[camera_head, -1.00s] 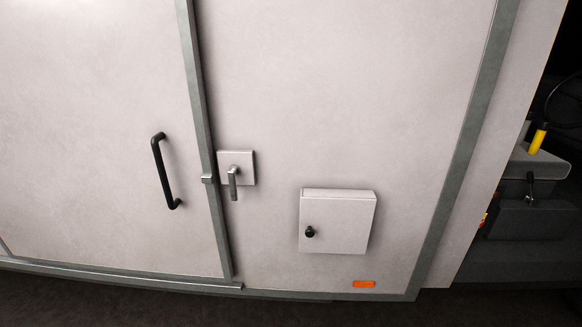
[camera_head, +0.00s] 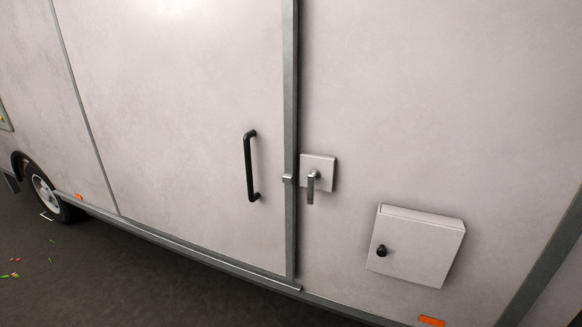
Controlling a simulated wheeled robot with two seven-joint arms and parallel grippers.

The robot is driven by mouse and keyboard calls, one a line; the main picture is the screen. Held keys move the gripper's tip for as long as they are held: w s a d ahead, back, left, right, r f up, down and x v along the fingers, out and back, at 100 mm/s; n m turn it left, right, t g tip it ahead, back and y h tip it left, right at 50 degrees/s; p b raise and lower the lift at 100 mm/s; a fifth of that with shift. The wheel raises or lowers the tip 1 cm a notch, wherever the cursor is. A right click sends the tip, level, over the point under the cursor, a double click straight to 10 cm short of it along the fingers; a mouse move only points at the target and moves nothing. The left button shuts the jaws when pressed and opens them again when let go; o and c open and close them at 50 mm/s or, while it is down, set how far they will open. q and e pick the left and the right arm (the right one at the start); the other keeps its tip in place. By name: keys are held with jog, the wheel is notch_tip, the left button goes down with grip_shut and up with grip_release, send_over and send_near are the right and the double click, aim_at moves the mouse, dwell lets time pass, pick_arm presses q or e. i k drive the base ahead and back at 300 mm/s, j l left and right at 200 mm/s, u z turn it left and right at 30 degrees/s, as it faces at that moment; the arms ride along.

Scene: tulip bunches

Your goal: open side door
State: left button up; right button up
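The side door (camera_head: 180,120) is a large pale panel in the side of a truck-like body. It looks shut, its right edge against a grey vertical post (camera_head: 290,120). A black bar handle (camera_head: 249,165) stands upright on the door near that edge. Just right of the post is a metal lever latch (camera_head: 312,186) on a square plate (camera_head: 325,170), its lever hanging down. A small metal catch (camera_head: 288,178) sits on the post beside it. Neither of my grippers shows in the view.
A small box (camera_head: 416,245) with a black knob (camera_head: 381,251) sticks out at lower right, above an orange marker light (camera_head: 432,321). A wheel (camera_head: 47,194) shows at far left. Dark ground (camera_head: 150,270) is open in front, with small colourful scraps at left.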

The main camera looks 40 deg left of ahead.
aim_at(188, 108)
jog(key=u, duration=2.2)
